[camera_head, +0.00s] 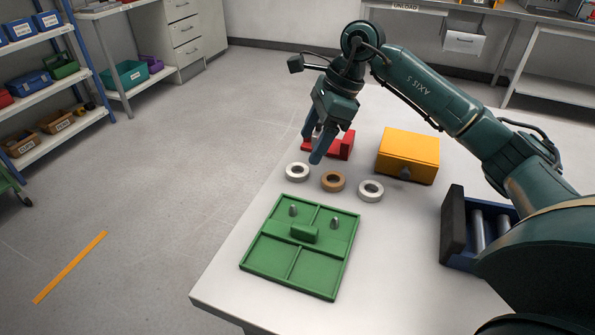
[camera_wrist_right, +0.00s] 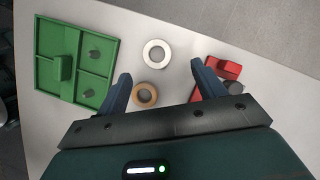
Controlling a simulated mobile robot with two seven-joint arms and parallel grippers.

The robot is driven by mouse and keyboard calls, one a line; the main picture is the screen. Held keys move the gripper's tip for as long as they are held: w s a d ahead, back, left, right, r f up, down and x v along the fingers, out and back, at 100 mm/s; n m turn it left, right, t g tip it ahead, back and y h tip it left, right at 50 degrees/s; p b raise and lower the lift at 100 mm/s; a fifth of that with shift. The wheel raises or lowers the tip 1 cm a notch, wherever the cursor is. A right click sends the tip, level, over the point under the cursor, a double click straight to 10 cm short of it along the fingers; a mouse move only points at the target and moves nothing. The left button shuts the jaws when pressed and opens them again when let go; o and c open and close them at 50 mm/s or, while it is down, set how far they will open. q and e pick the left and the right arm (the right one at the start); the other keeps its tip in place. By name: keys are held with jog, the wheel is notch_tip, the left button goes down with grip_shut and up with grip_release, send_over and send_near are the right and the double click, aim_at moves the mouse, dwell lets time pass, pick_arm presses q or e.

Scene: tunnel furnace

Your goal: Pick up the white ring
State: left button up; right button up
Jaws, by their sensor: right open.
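A white ring (camera_head: 297,172) lies flat on the table at the left end of a row of three. It also shows in the right wrist view (camera_wrist_right: 156,53), just beyond the fingertips. A brown ring (camera_head: 333,181) lies in the middle and also shows in the wrist view (camera_wrist_right: 144,95), near one finger. Another pale ring (camera_head: 371,190) lies at the right end; the wrist view does not show it. My right gripper (camera_head: 312,143) is open and empty, above the table behind the white and brown rings. My left gripper is not in view.
A green divided tray (camera_head: 268,252) with two grey pegs lies in front of the rings. A red block (camera_head: 343,146) stands behind them, close to my right gripper. A yellow box (camera_head: 408,156) and a blue roller unit (camera_head: 455,232) stand to the right.

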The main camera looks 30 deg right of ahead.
aim_at(301, 162)
jog(key=shift+a+x, duration=0.15)
jog(key=shift+x, duration=1.35)
jog(key=shift+a+x, duration=0.1)
jog(key=shift+x, duration=1.4)
jog(key=shift+s+r, duration=0.1)
jog(key=shift+s, duration=0.05)
jog(key=shift+c, duration=0.3)
jog(key=c, duration=1)
